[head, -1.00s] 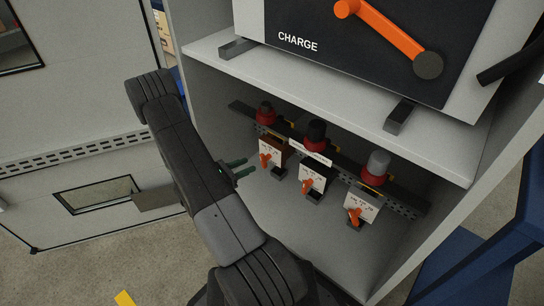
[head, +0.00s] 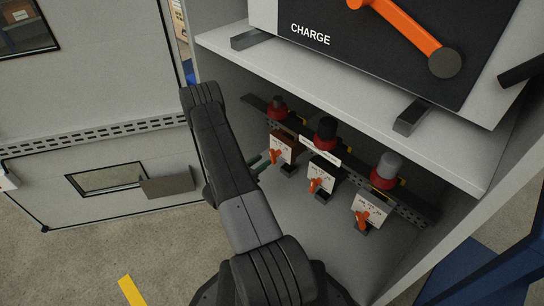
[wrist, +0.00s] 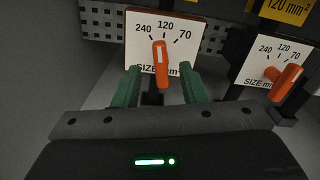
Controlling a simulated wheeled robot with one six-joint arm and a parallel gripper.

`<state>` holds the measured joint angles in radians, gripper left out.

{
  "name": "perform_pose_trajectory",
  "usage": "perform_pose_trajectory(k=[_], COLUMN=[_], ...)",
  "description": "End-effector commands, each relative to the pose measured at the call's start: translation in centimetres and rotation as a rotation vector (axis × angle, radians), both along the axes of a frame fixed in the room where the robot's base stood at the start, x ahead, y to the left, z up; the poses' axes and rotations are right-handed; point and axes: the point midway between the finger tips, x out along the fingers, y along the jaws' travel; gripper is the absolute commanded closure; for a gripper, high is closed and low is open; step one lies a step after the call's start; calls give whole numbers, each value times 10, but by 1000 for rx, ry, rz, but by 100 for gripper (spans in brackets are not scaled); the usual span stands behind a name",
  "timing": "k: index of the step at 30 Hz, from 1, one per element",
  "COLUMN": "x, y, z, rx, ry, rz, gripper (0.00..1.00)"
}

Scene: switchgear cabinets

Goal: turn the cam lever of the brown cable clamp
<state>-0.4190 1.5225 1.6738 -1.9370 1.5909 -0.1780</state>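The brown cable clamp (head: 287,138) is the leftmost of three clamps on a rail in the cabinet. Its white size plate (wrist: 140,28) reads 240, 120 and 70. Its orange cam lever (wrist: 160,62) stands roughly upright in the wrist view, its upper end just under the 120. The lever also shows in the head view (head: 275,157). My gripper (wrist: 160,76) is open, with one green finger on each side of the lever in the picture. I cannot tell whether either finger touches it. In the head view, my gripper (head: 264,161) is partly hidden by my arm.
A black-bodied clamp (head: 322,174) and a grey-topped clamp (head: 373,205) stand to the right, each with an orange lever. A shelf (head: 350,95) carrying the CHARGE unit (head: 330,50) overhangs them. The cabinet floor in front is clear.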

Motion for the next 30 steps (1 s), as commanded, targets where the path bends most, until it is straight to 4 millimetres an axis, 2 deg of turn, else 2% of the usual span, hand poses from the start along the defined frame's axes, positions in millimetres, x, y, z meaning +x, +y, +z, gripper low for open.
perform_pose_trajectory(k=[3, 9, 15, 23, 29, 30], x=[15, 34, 43, 44, 44, 43], y=[-17, -35, -44, -44, -44, -44], z=[-2, -1, 0, 0, 0, 0], rx=[0, 1, 0, -1, -1, -1], ry=[-1, -1, 0, 1, 1, 1], rz=[-4, -3, -1, 0, 0, 0], gripper=[62, 62, 62, 62, 97, 100])
